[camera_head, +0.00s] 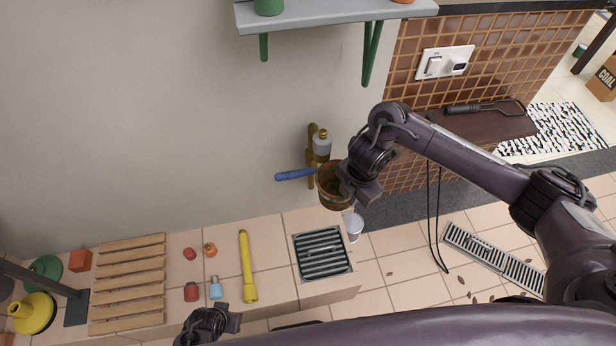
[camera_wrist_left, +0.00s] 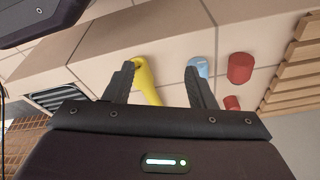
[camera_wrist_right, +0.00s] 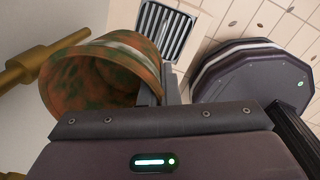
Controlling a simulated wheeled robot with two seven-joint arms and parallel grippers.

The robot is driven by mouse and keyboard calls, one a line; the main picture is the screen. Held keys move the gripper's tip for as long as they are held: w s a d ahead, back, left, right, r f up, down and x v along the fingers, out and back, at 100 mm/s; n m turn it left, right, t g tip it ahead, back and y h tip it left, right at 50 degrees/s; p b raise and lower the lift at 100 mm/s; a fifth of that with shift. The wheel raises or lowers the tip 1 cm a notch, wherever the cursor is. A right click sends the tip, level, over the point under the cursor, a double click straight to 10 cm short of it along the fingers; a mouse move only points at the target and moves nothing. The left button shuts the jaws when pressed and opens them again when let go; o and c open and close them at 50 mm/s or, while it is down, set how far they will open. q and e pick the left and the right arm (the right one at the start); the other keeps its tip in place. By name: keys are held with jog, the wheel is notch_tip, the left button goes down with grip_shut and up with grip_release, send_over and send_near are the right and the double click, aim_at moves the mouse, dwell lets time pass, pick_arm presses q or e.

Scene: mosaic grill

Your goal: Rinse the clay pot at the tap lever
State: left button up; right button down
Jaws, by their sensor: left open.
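The clay pot (camera_head: 333,190), brown with green blotches, is off the counter against the wall, just below the brass tap (camera_head: 311,150). It also shows tilted, mouth toward the camera, in the right wrist view (camera_wrist_right: 95,75). The blue tap lever (camera_head: 295,174) sticks out to the left, beside the pot. My right gripper (camera_head: 352,190) is at the pot's right side, its fingers close together on the wall (camera_wrist_right: 160,88); one finger is partly hidden. My left gripper (camera_head: 228,322) is low over the counter's front, open and empty in its wrist view (camera_wrist_left: 160,85).
A yellow torch-like tool (camera_head: 247,265), small red and blue containers and a wooden rack (camera_head: 127,283) lie left. A shelf (camera_head: 330,14) hangs above.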

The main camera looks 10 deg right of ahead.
pick_arm(q)
jog(key=w+d+r+m+t, duration=0.1)
jog(key=w+r+m, duration=0.1)
jog(key=w, duration=0.2)
jog(key=w+d+r+m+t+h, duration=0.1)
jog(key=w+d+r, duration=0.1)
jog(key=w, duration=0.1)
jog(key=w+d+r+m+t, duration=0.1)
jog(key=w+m+t, duration=0.1)
jog(key=w, duration=0.2)
jog(key=shift+w+d+r+m+h, duration=0.3)
jog(key=shift+r+h, duration=0.1)
jog(key=shift+c, duration=0.5)
jog(key=m+t+h, duration=0.5)
jog(key=m+h, duration=0.4)
jog(key=m, duration=0.7)
send_near(292, 178)
jog(key=shift+n, duration=0.3)
jog(key=x, duration=1.1)
jog(key=shift+w+d, duration=0.2)
grip_shut()
